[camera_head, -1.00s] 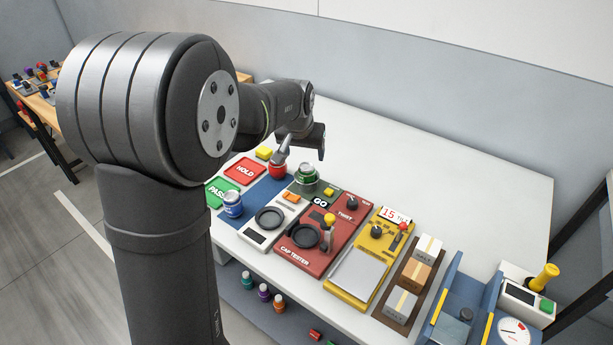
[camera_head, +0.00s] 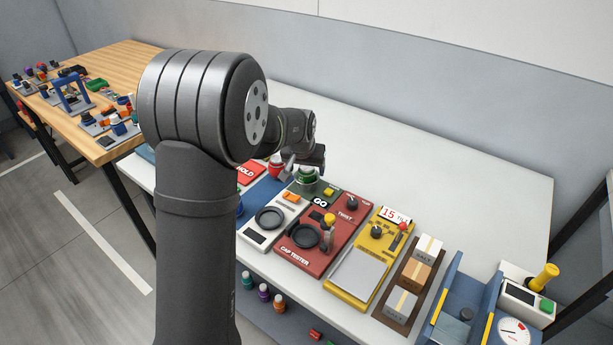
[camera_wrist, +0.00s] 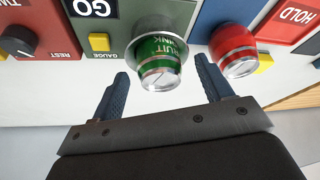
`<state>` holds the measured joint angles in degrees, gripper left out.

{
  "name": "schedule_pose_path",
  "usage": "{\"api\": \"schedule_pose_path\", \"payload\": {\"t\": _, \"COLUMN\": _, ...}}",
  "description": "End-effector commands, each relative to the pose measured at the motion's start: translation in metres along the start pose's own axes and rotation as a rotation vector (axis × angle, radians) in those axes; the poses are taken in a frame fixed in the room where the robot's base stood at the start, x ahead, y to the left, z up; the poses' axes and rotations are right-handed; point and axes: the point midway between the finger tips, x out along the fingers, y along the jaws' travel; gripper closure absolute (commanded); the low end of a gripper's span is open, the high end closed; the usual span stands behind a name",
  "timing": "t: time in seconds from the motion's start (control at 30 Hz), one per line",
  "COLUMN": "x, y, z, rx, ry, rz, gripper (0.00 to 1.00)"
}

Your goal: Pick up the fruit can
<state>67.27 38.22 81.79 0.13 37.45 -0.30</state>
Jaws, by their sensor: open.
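The fruit can is a green can with a silver lid and "FRUIT" lettering, in the wrist view (camera_wrist: 161,62). It stands on a round metal seat on the green GO gauge panel. It also shows in the head view (camera_head: 307,176), partly covered by my gripper. My gripper (camera_wrist: 160,85) is open, and its two blue fingers point toward the can from either side. The can's near end lies between the fingertips, apart from both. The gripper appears in the head view too (camera_head: 303,163), just behind and above the can.
A red can (camera_wrist: 233,50) stands close beside the right finger, on the blue mat. A yellow button (camera_wrist: 99,42) and a black TWIST/REST knob (camera_wrist: 18,42) lie to the left. The red cap tester (camera_head: 300,262) is in front. The back of the white table (camera_head: 440,190) is clear.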

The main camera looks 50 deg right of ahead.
Motion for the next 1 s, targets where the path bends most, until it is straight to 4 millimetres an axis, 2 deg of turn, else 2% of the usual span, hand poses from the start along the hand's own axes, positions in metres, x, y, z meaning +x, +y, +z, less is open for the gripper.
{"api": "schedule_pose_path", "payload": {"t": 0.03, "x": 0.0, "y": 0.0, "z": 0.0, "rx": 0.0, "ry": 0.0, "rz": 0.0, "gripper": 0.3}}
{"api": "schedule_pose_path", "payload": {"t": 0.3, "x": 0.0, "y": 0.0, "z": 0.0, "rx": 0.0, "ry": -0.001, "rz": 0.0, "gripper": 0.81}}
{"api": "schedule_pose_path", "payload": {"t": 0.33, "x": -0.001, "y": 0.0, "z": 0.0, "rx": 0.0, "ry": 0.0, "rz": 0.0, "gripper": 0.81}}
{"api": "schedule_pose_path", "payload": {"t": 0.37, "x": -0.001, "y": 0.0, "z": 0.0, "rx": 0.0, "ry": 0.0, "rz": 0.0, "gripper": 0.85}}
{"api": "schedule_pose_path", "payload": {"t": 0.67, "x": -0.006, "y": 0.0, "z": -0.003, "rx": 0.0, "ry": 0.001, "rz": 0.0, "gripper": 0.85}}
{"api": "schedule_pose_path", "payload": {"t": 0.93, "x": -0.041, "y": 0.0, "z": -0.017, "rx": 0.0, "ry": 0.004, "rz": 0.0, "gripper": 0.85}}
{"api": "schedule_pose_path", "payload": {"t": 1.0, "x": -0.049, "y": 0.013, "z": -0.013, "rx": 0.005, "ry": 0.002, "rz": 0.001, "gripper": 0.85}}
